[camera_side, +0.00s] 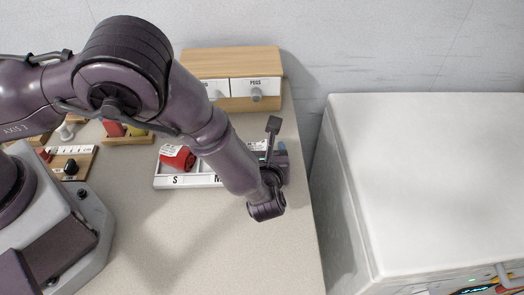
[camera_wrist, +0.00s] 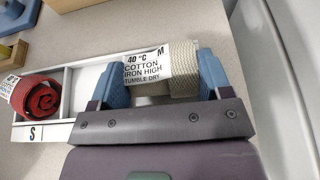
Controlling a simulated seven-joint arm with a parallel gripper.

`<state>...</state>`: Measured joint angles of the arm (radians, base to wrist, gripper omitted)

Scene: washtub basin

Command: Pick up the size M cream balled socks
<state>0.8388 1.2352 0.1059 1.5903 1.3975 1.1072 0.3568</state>
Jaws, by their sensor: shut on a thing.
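The cream balled socks (camera_wrist: 185,83) show in the wrist view with a white care tag marked M and "40 °C cotton". My gripper (camera_wrist: 160,78) has its blue fingers on both sides of them and is shut on them. The white tray (camera_side: 172,182) has a front label S at left and an M partly behind my arm. A red rolled pair of socks (camera_side: 178,158) lies in the S compartment; it also shows in the wrist view (camera_wrist: 38,97). In the side view my arm hides the cream socks. I cannot tell whether they still touch the tray.
A wooden drawer box (camera_side: 230,62) labelled PEGS stands behind the tray. A wooden rack (camera_side: 128,137) with coloured pieces and a board with a black knob (camera_side: 71,167) are to the left. A large white cabinet (camera_side: 425,180) stands at right. The front table is clear.

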